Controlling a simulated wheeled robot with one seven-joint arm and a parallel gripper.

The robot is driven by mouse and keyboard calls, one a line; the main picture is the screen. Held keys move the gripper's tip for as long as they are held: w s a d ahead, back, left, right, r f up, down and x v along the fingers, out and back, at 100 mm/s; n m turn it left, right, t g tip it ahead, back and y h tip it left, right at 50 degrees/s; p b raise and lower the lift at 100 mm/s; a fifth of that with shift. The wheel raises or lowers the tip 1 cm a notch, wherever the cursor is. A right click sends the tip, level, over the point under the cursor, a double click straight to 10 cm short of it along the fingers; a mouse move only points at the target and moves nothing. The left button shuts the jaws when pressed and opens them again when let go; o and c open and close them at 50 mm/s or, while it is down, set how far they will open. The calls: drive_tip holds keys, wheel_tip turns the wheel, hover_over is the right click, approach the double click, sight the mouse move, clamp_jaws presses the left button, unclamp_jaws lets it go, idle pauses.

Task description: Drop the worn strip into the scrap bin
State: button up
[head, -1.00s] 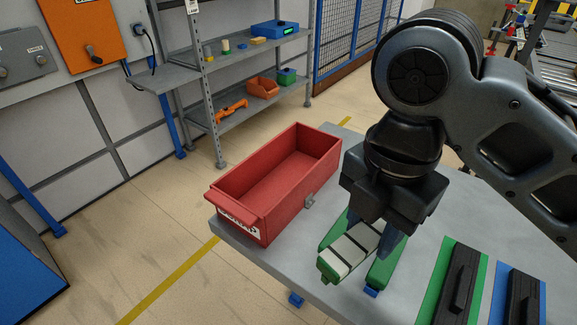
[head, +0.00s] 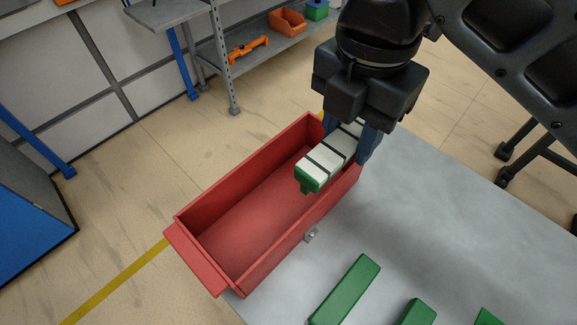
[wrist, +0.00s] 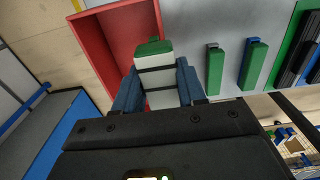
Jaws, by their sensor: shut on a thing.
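The worn strip (head: 326,160) is a green bar with white segments split by dark lines. My gripper (head: 352,143) is shut on it, with a blue finger on each side. The strip also shows between the fingers in the wrist view (wrist: 155,78), its green end pointing away from my wrist. The scrap bin (head: 187,244) is an open red box at the table's edge, and its visible floor is empty. In the head view the strip overlaps the bin's far right part and its right wall. It appears raised above the bin; the exact height is hard to tell.
Green bars (head: 345,290) lie on the grey table (head: 450,215) near the bin; the wrist view also shows black pieces (wrist: 302,50). A grey shelf (head: 240,55) stands behind, and a blue cabinet (head: 30,230) at the left. A small metal latch (head: 311,235) sits on the bin's side.

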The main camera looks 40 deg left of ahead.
drive_tip(key=shift+s+a+f+p, duration=0.2)
drive_tip(key=shift+s+a+f, duration=0.5)
drive_tip(key=shift+a+f, duration=0.5)
drive_tip(key=shift+s+a+f+p, duration=0.2)
drive_tip(key=shift+s+a+f, duration=0.6)
drive_tip(key=shift+f, duration=0.85)
drive_tip(key=shift+s+a+f+p, duration=0.2)
drive_tip(key=shift+s+a+f, duration=0.45)
drive_tip(key=shift+a+f, duration=0.6)
drive_tip(key=shift+d+f, duration=0.2)
drive_tip(key=shift+d, duration=0.05)
drive_tip(key=shift+f, duration=0.35)
drive_tip(key=shift+f, duration=0.2)
drive_tip(key=o, duration=1.2)
drive_tip(key=shift+c, duration=0.2)
wheel_tip(320, 180, up, 13)
drive_tip(key=shift+r, duration=0.15)
